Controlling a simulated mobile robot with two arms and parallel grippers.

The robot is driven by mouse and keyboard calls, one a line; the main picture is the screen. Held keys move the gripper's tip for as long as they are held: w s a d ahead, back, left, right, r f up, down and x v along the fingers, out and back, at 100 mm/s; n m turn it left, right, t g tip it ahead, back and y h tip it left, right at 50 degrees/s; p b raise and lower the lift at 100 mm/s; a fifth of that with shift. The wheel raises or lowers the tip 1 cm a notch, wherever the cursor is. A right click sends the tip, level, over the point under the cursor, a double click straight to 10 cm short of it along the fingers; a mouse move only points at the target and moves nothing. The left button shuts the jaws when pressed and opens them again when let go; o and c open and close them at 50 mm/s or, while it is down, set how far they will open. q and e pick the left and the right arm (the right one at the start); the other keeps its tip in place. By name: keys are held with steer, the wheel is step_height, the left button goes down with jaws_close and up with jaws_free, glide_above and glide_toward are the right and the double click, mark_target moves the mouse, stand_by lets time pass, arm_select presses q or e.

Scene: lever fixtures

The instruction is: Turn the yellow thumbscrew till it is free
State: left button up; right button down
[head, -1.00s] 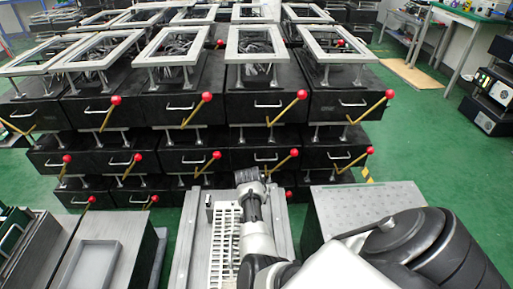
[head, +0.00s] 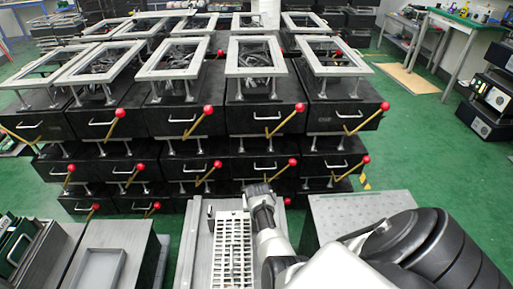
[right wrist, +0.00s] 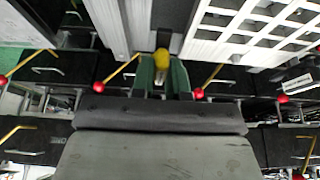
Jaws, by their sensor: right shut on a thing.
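The yellow thumbscrew (right wrist: 162,62) shows in the right wrist view, on the fixture beside a white slotted panel. The green fingers of my right gripper (right wrist: 163,76) stand on either side of it and are shut on it. A short metallic shank shows between the fingers. In the head view my right gripper (head: 258,190) is at the far end of the light metal fixture (head: 198,262); there the wrist hides the thumbscrew. My left gripper is in neither view.
Stacked black boxes (head: 180,118) with red-knobbed yellow levers (head: 208,110) stand just beyond the fixture. A white slotted panel (head: 233,250) lies beside my right arm. A perforated grey block (head: 365,210) is to the right, a grey tray (head: 98,270) to the left. Green floor is open at right.

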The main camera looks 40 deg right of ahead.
steer(key=c, duration=1.1)
jaws_free()
steer(key=p+v, duration=0.3)
steer(key=v, duration=0.7)
steer(key=shift+s+a+r, duration=0.15)
steer(key=shift+r, duration=0.15)
